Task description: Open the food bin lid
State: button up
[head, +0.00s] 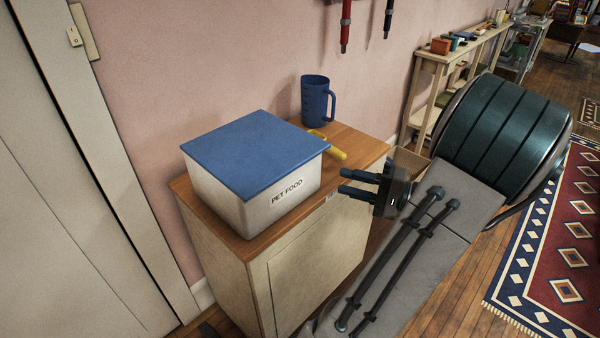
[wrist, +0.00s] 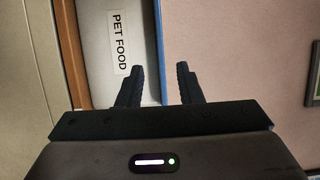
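The food bin (head: 255,195) is a white box labelled PET FOOD, on top of a small wooden cabinet in the head view. Its flat blue lid (head: 255,153) lies shut on it. My gripper (head: 342,181) is to the right of the bin, in front of the cabinet's right part, with its fingers pointing left and apart. It is open and empty. In the wrist view the bin's white front (wrist: 120,50) and the thin blue lid edge (wrist: 160,45) show beyond my open fingers (wrist: 158,78). The fingers do not appear to touch the bin.
A pink wall is behind, with red and black tools hanging. A shelf (head: 440,65) with small items stands farther right.

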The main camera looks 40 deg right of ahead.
aim_at(295, 169)
jog(key=x, duration=1.2)
jog(key=shift+s, duration=0.1)
grip_shut()
